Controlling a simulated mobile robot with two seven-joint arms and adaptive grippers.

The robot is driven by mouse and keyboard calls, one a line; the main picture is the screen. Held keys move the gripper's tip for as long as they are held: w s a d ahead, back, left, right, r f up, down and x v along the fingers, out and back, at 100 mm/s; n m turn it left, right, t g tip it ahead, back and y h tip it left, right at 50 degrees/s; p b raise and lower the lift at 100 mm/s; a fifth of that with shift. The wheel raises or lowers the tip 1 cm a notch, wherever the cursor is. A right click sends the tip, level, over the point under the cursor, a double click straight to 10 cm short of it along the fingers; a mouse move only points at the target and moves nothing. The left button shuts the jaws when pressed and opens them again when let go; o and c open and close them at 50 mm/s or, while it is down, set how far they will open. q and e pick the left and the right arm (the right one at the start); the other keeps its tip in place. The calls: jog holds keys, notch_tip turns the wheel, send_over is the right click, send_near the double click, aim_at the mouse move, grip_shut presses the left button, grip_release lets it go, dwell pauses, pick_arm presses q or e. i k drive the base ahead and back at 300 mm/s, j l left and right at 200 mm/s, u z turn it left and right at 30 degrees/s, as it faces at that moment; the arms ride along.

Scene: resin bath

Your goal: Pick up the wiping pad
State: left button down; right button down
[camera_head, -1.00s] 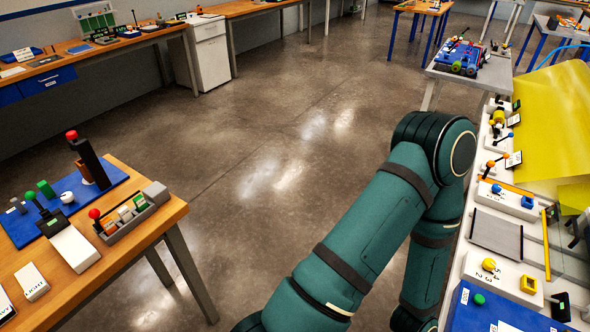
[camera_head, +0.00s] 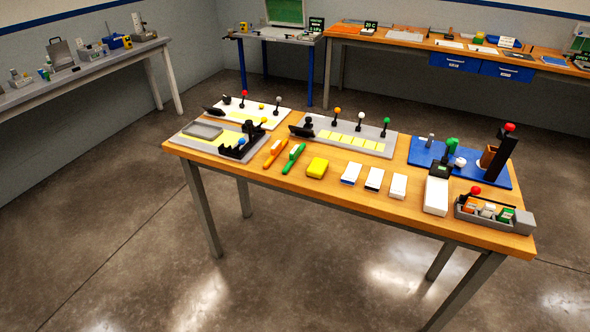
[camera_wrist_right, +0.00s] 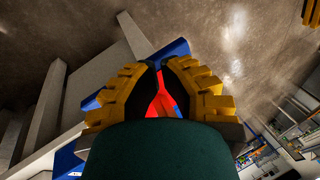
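A yellow block-like pad (camera_head: 317,167), which looks like the wiping pad, lies flat on the wooden table near its front edge. It is between a green-handled tool (camera_head: 293,158) and a row of white blocks. Nothing covers it. No gripper shows in the head view. In the right wrist view my right gripper (camera_wrist_right: 159,66) has yellow ribbed fingers with dark inner faces that come close together at the tips. A red patch shows between them; I cannot tell whether it is held or lies beyond.
The wooden table (camera_head: 345,192) also carries an orange-handled tool (camera_head: 274,153), grey trays behind, a blue board (camera_head: 425,150) and a grey box of small items (camera_head: 492,217) at right. Open floor (camera_head: 120,230) lies in front and to the left.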

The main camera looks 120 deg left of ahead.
aim_at(316, 168)
jog(key=u, duration=0.5)
jog(key=j+u, duration=0.1)
jog(key=u, duration=0.4)
jog(key=i+u, duration=0.1)
jog(key=u, duration=1.4)
jog(key=i+u, duration=0.1)
jog(key=u, duration=0.9)
jog(key=l+u, duration=0.15)
jog(key=u, duration=0.35)
jog(key=i, duration=0.05)
